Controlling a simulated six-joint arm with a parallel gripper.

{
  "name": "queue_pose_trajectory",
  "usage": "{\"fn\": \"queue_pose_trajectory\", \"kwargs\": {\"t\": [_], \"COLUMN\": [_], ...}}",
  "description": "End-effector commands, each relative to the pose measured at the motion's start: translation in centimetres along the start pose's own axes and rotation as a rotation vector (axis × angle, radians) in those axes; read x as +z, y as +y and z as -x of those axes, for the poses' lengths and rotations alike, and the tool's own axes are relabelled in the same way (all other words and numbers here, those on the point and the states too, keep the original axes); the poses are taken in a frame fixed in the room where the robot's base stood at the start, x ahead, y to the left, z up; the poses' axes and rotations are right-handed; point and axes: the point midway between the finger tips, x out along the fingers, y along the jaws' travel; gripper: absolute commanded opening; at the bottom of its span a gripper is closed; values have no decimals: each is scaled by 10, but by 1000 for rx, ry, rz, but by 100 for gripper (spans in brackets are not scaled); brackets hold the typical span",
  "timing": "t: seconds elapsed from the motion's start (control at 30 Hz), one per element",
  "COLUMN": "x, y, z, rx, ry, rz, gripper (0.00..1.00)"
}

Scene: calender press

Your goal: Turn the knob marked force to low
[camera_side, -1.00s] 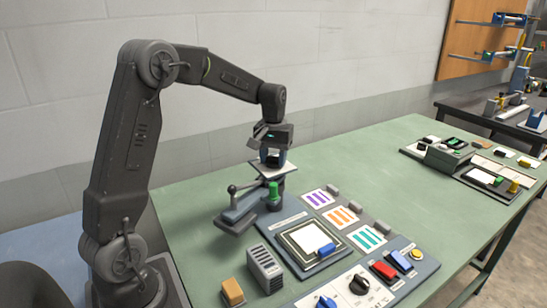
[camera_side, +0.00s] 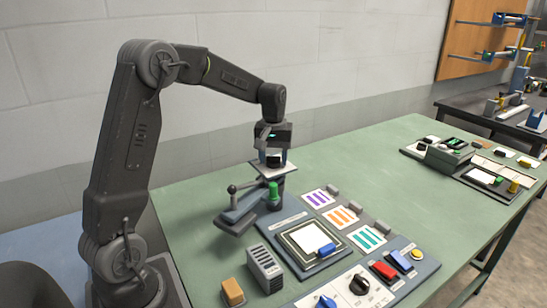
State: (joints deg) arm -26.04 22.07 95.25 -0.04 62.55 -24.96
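A black round knob (camera_side: 359,284) sits on a white dial plate on the control panel (camera_side: 428,268) at the bottom of the view. A blue knob or lever (camera_side: 327,303) beside it is cut by the picture's lower edge. The markings are too small to read, so I cannot tell which one is marked force or its setting. My gripper (camera_side: 273,160) points down above a pale square plate on the small press, well behind and left of the panel. Its fingers are small and dark, and I cannot tell whether they are open or hold anything.
The small press (camera_side: 240,207) has a lever and a green knob (camera_side: 273,195). A framed pad (camera_side: 309,241) with a blue-handled piece lies between it and the panel. Red (camera_side: 383,270) and blue (camera_side: 398,260) switches and a yellow button (camera_side: 417,255) are near the black knob.

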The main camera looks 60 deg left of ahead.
Motion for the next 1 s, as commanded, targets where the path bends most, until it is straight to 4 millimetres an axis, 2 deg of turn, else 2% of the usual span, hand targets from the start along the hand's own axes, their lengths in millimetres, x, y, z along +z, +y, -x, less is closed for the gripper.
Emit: {"fn": "queue_pose_trajectory", "kwargs": {"t": [0.03,0.17,0.4,0.53,0.67,1.0], "x": [0,0,0,0,0,-1], "y": [0,0,0,0,0,0], "z": [0,0,0,9,31,105], "rx": [0,-1,-1,-1,1,1], "ry": [0,-1,-1,0,4,3], "rz": [0,-1,-2,-2,-2,-2], "gripper": [56,68,68,68,68,68]}}
